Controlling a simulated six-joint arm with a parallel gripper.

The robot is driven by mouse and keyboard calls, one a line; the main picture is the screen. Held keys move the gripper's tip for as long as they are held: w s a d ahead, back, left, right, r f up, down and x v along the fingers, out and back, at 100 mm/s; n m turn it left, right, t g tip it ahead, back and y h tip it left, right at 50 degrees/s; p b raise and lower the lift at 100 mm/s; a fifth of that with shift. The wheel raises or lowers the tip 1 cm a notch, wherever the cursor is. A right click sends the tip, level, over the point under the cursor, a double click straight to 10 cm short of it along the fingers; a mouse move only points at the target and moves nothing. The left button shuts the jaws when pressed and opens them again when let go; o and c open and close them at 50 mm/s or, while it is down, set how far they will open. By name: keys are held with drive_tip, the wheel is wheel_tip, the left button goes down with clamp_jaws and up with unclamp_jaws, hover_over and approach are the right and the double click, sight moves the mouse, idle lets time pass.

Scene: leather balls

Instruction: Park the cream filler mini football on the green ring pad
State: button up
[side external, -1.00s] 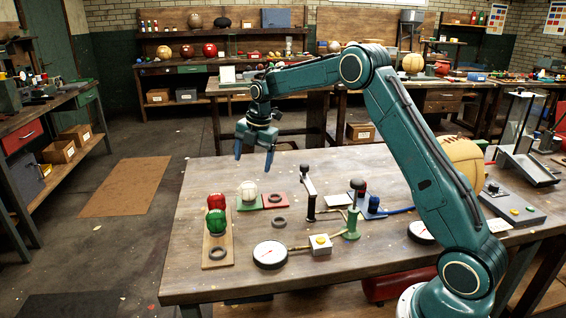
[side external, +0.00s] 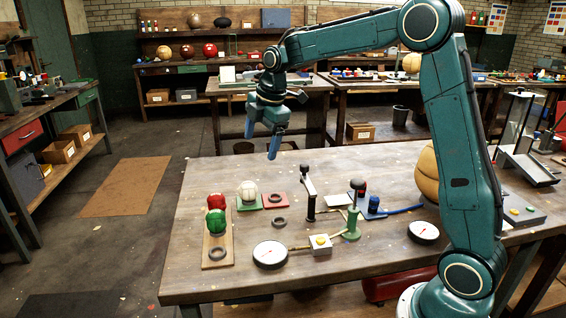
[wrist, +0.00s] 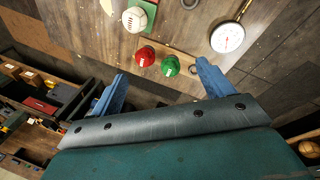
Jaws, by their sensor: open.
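In the wrist view, the ball (wrist: 138,15) and a sliver of the green pad (wrist: 116,10) show at the top edge. My gripper (side external: 261,145) is open and empty, raised high above the bench, apart from the ball. Its two blue fingers (wrist: 160,70) show spread apart in the wrist view with nothing between them.
A red pad (side external: 285,203) with a dark ring adjoins the green pad. A red rounded piece (side external: 216,201) and a green one (side external: 215,222) stand on a wooden board (side external: 209,262) to the front left. A gauge (side external: 270,255) and a black post (side external: 310,205) stand to the right.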

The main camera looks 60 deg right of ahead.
drive_tip(key=s+a+r+m, duration=0.4)
drive_tip(key=s+r, duration=0.1)
drive_tip(key=s, duration=0.4)
drive_tip(key=s+a+f+m+t, duration=0.1)
drive_tip(key=s+m, duration=0.4)
drive_tip(key=s, duration=0.6)
drive_tip(key=s+a+f+m+t, duration=0.1)
drive_tip(key=s+a+m, duration=0.3)
drive_tip(key=s, duration=0.7)
drive_tip(key=shift+s+f+m+t, duration=0.15)
drive_tip(key=shift+f+m+t, duration=0.15)
drive_tip(key=shift+f+m, duration=0.5)
drive_tip(key=shift+r, duration=0.2)
